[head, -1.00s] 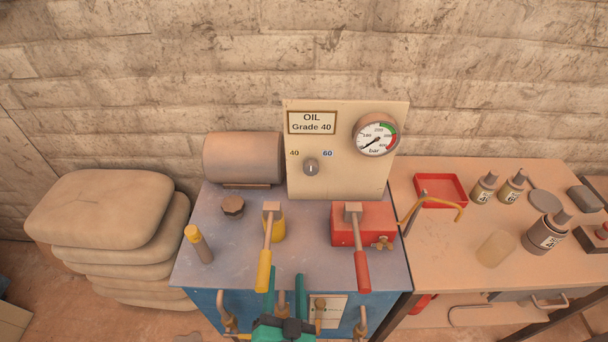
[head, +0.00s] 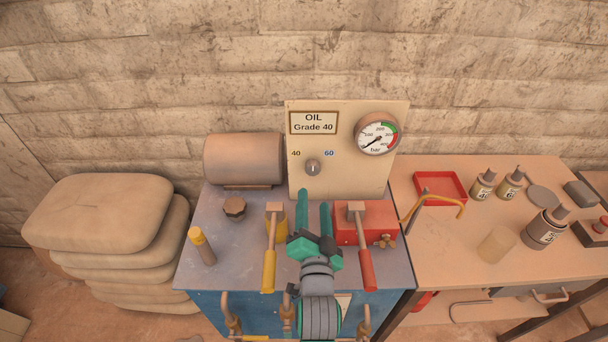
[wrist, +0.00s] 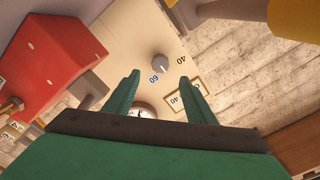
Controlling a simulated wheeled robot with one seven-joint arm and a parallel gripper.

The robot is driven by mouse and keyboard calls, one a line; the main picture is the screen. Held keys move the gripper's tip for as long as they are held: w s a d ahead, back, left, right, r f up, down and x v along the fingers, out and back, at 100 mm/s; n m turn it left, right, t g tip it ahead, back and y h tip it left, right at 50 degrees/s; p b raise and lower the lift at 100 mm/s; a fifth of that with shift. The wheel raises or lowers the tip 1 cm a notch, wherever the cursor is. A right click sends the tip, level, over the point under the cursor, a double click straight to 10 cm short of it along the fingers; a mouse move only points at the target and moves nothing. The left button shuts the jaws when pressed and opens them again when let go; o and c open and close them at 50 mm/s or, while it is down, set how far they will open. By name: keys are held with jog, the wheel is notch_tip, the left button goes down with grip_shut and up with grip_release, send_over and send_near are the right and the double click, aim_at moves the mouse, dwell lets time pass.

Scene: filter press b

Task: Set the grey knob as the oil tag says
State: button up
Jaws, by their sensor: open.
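The oil tag (head: 314,122) on the cream panel (head: 345,178) reads "OIL Grade 40". Below it sits the small grey knob (head: 312,167), with a brown "40" on its left and a blue "60" on its right. The knob's light mark looks roughly upright, between the two numbers. The knob also shows in the wrist view (wrist: 160,63), beyond the fingertips. My green gripper (head: 314,204) is open and empty, in front of the panel and below the knob, apart from it. In the wrist view its two fingers (wrist: 156,88) stand wide apart.
A yellow-handled lever (head: 270,255) and a red-handled lever (head: 362,255) stand on either side of my gripper. A pressure gauge (head: 377,135) is at the panel's upper right. A tan cylinder (head: 243,158) lies left of the panel. Bottles stand on the right bench (head: 440,240).

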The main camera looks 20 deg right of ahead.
aim_at(313, 172)
jog(key=x, duration=1)
jog(key=shift+w+d, duration=0.1)
jog(key=shift+w, duration=0.25)
jog(key=c, duration=1)
